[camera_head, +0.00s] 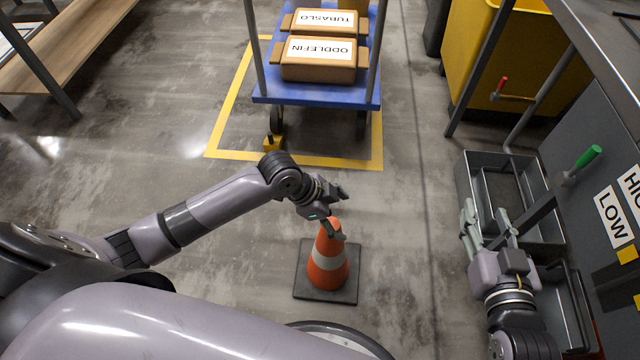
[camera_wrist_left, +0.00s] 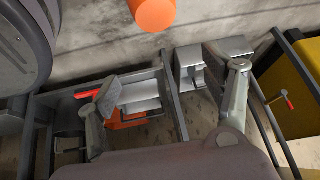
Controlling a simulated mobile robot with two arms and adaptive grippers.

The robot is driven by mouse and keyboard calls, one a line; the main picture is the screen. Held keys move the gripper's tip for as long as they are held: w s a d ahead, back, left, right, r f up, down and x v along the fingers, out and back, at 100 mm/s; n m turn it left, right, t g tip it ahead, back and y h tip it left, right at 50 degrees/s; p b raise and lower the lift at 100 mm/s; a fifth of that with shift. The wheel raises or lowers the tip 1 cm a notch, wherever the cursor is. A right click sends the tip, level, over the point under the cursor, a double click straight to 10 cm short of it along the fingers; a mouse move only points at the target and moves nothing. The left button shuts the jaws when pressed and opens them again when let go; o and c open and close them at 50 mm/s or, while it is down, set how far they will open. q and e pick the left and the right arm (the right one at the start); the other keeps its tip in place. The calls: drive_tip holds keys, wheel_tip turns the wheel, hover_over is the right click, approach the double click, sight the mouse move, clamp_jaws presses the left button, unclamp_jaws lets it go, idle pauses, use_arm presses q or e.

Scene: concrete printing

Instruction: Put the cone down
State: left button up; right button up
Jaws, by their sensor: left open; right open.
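The orange cone (camera_head: 328,272) with a white band stands upright on the floor on its dark square base. My left gripper (camera_head: 340,212) is at the cone's top, open, with a finger overlapping the tip in the head view; contact there is unclear. In the left wrist view the open fingers (camera_wrist_left: 168,78) have nothing between them, and part of the orange cone (camera_wrist_left: 152,12) shows beyond them at the top edge. My right gripper (camera_head: 484,212) is open and empty, over the grey metal trays at the right.
A blue cart (camera_head: 310,92) with brown labelled boxes (camera_head: 318,72) stands inside a yellow floor outline (camera_head: 228,100). Grey trays (camera_head: 540,228) and a cabinet with a green-handled lever (camera_head: 588,157) are at the right. A yellow bin (camera_head: 510,60) stands behind. A wooden bench (camera_head: 70,42) is at left.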

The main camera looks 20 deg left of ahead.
use_arm(q)
drive_tip(key=d+r+n+t+h, duration=0.2)
drive_tip(key=d+r+n+t, duration=0.25)
drive_tip(key=d+r, duration=0.2)
drive_tip(key=s+a+r+n+t+y, duration=0.2)
drive_tip(key=a+r+n+t+y, duration=0.2)
drive_tip(key=a+r, duration=0.6)
wheel_tip(320, 180, up, 3)
drive_tip(key=n+t, duration=0.2)
drive_tip(key=t, duration=0.1)
drive_tip(key=shift+n, duration=0.35)
drive_tip(key=shift+d+f, duration=0.1)
